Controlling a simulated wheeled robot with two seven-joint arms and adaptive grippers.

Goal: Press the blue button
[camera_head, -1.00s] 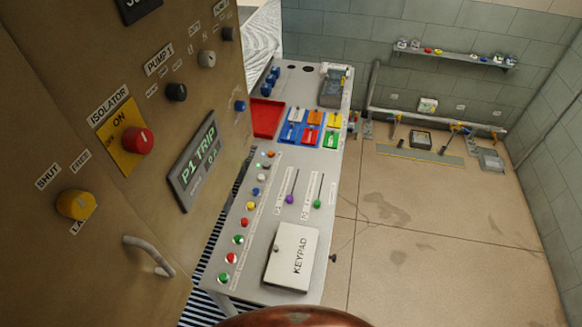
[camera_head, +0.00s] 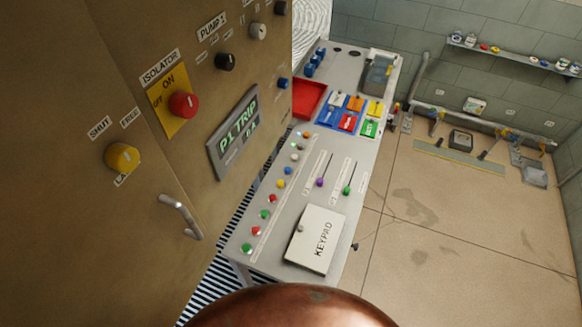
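A small round blue button (camera_head: 288,170) sits in the row of coloured buttons along the left side of the grey console (camera_head: 330,208). It is between a yellow button (camera_head: 281,184) and a pale button (camera_head: 293,157). Another small blue knob or button (camera_head: 283,83) is on the brown cabinet front (camera_head: 70,220), right of the black knob. Neither of my grippers is in view, and nothing touches the blue button.
The console also carries a keypad box (camera_head: 316,240), two sliders, a red tray (camera_head: 308,98) and coloured switches. A handle (camera_head: 181,216) sticks out from the cabinet. A rounded reddish-brown surface (camera_head: 290,308) fills the bottom edge. Open floor (camera_head: 440,250) lies right of the console.

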